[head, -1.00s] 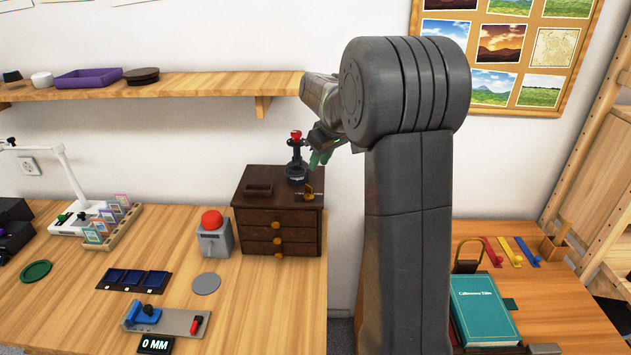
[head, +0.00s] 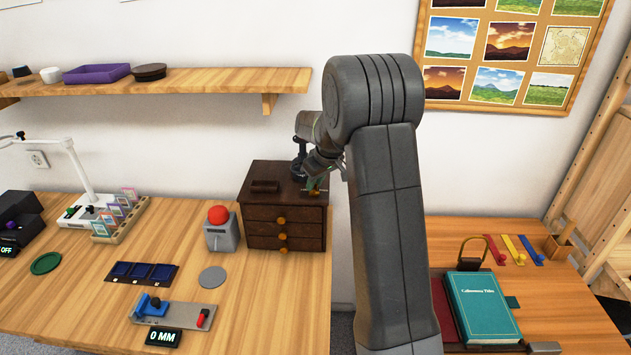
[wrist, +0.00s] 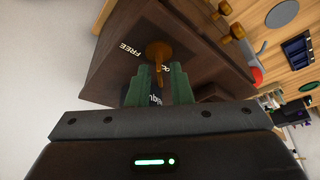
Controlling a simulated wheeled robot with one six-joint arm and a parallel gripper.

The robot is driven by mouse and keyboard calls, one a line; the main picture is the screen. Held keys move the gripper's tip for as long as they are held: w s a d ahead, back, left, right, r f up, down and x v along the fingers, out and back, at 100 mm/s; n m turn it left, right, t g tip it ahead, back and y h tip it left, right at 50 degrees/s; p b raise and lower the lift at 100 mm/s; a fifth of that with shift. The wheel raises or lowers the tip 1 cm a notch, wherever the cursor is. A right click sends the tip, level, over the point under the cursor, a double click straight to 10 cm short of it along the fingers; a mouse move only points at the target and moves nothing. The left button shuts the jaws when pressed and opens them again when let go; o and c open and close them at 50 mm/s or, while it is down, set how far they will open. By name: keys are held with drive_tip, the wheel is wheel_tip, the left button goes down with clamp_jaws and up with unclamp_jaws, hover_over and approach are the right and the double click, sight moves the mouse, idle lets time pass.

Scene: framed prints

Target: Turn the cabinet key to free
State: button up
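The small dark brown cabinet (head: 285,212) stands on the wooden table, with round knobs on its drawers. The bronze key (wrist: 158,50) is on its top face in the wrist view. The key's narrow part reaches down between the green fingers of my gripper (wrist: 161,68). The fingers are apart, with gaps visible beside the key.
A dark block (head: 265,186) lies on the top's left side. A red button box (head: 220,230) stands left of the cabinet. A wooden shelf (head: 200,82) runs above.

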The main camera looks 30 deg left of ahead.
clamp_jaws()
drive_tip(key=shift+m, duration=0.4)
drive_tip(key=m+t+b, duration=0.1)
drive_tip(key=m, duration=0.1)
drive_tip(key=m+b, duration=0.1)
drive_tip(key=m, duration=0.1)
drive_tip(key=shift+s+a+f+t+h, duration=0.1)
drive_tip(key=shift+s+t+h, duration=0.05)
drive_tip(key=shift+t+h, duration=0.25)
drive_tip(key=m+t+h+b, duration=0.1)
drive_tip(key=m+b, duration=0.1)
drive_tip(key=m, duration=0.2)
drive_tip(key=shift+a, duration=0.1)
drive_tip(key=m+h+b, duration=0.1)
drive_tip(key=m, duration=0.1)
drive_tip(key=m+h+b, duration=0.1)
drive_tip(key=m, duration=0.2)
drive_tip(key=shift+a+t, duration=0.1)
drive_tip(key=shift+t, duration=0.2)
drive_tip(key=m+h+b, duration=0.1)
drive_tip(key=m, duration=0.3)
drive_tip(key=shift+a+h, duration=0.1)
drive_tip(key=shift+h, duration=0.3)
